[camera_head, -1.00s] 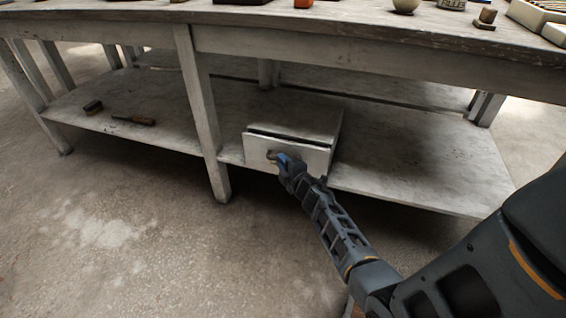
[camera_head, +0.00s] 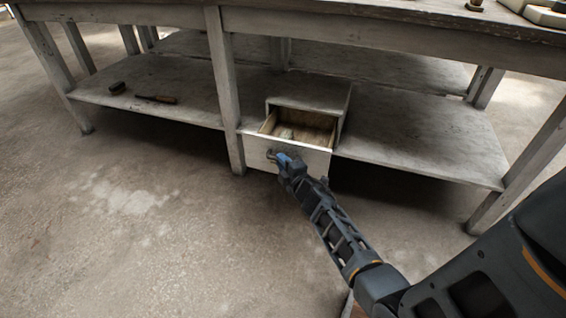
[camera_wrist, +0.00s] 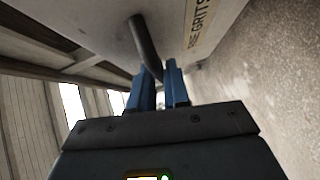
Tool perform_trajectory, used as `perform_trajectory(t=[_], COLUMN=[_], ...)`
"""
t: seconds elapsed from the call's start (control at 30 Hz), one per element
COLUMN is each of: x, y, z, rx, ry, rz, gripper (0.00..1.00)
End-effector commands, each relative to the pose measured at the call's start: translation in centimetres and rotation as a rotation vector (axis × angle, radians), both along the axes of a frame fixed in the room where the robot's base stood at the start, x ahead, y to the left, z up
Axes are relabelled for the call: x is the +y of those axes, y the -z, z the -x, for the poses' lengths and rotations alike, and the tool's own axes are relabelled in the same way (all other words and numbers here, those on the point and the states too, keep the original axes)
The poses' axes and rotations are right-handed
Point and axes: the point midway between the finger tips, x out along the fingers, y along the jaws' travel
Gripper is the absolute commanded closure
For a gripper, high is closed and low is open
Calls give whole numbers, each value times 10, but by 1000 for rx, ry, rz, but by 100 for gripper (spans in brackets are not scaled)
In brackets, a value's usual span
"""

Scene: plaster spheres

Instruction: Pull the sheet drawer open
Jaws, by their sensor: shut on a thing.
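The sheet drawer (camera_head: 259,147) is a white drawer in a small white cabinet (camera_head: 318,92) on the workbench's lower shelf. It stands well out of the cabinet, and its wooden inside shows with a small pale greenish thing (camera_head: 286,133) in it. My gripper (camera_head: 277,158) is at the left part of the drawer front, shut on the handle. In the wrist view the dark bar handle (camera_wrist: 143,42) runs down between the blue fingers of my gripper (camera_wrist: 160,85). Lettering shows on the drawer front (camera_wrist: 172,18) there. The fingers hide part of the handle.
The workbench's lower shelf (camera_head: 420,145) is bare to the right of the cabinet. A bench leg (camera_head: 225,90) stands close on the left. The floor (camera_head: 150,240) in front is clear.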

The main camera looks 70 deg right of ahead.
Motion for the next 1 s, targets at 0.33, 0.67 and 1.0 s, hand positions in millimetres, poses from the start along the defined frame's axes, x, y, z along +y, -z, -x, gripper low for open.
perform_trajectory(t=[0.33,0.67,1.0], x=[0,0,8], y=[1,1,-2], z=[0,0,10], rx=[2,1,2], ry=[1,1,1], rz=[-1,-1,-1], gripper=[100,62,62])
